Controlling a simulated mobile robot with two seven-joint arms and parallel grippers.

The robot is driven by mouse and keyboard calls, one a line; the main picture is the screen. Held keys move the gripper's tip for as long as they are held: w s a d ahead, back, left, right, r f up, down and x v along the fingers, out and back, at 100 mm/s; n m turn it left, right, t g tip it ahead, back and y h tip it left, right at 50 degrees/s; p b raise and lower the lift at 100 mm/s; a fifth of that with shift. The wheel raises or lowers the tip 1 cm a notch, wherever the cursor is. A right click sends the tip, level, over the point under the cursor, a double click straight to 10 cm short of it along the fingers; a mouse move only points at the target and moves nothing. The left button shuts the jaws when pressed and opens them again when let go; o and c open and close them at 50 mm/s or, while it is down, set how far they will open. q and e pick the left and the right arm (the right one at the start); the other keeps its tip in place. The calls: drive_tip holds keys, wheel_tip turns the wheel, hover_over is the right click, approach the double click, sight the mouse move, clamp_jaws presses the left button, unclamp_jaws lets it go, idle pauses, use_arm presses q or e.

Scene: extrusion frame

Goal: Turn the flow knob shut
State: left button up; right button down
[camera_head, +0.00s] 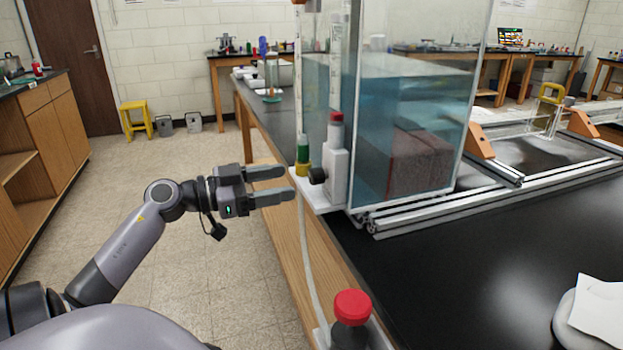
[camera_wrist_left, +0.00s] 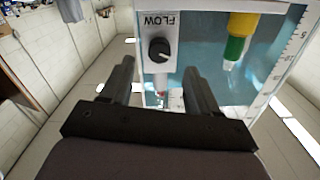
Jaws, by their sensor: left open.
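The flow knob (camera_head: 317,176) is a small black round knob on a white block at the left side of the water tank. In the left wrist view the knob (camera_wrist_left: 159,49) sits on a white panel (camera_wrist_left: 173,20) lettered FLOW, upside down, with a white mark on its face. My left gripper (camera_head: 290,184) is open and empty, its fingers pointing right, just left of the knob and apart from it. In the left wrist view its two fingers (camera_wrist_left: 160,80) stand below and to either side of the knob. My right gripper is not seen.
The clear tank (camera_head: 400,130) of blue water stands on the black bench (camera_head: 470,265). A green and yellow fitting (camera_head: 302,158) is close beside the knob, and a red-capped part (camera_head: 336,130) stands above. Open floor lies left.

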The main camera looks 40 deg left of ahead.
sight(310, 177)
use_arm(q)
drive_tip(key=x, duration=0.5)
drive_tip(key=shift+w, duration=0.1)
drive_tip(key=shift+w+d, duration=0.4)
drive_tip(key=shift+w, duration=0.15)
drive_tip(key=c, duration=1)
drive_tip(key=shift+c, duration=0.2)
drive_tip(key=shift+p, duration=0.3)
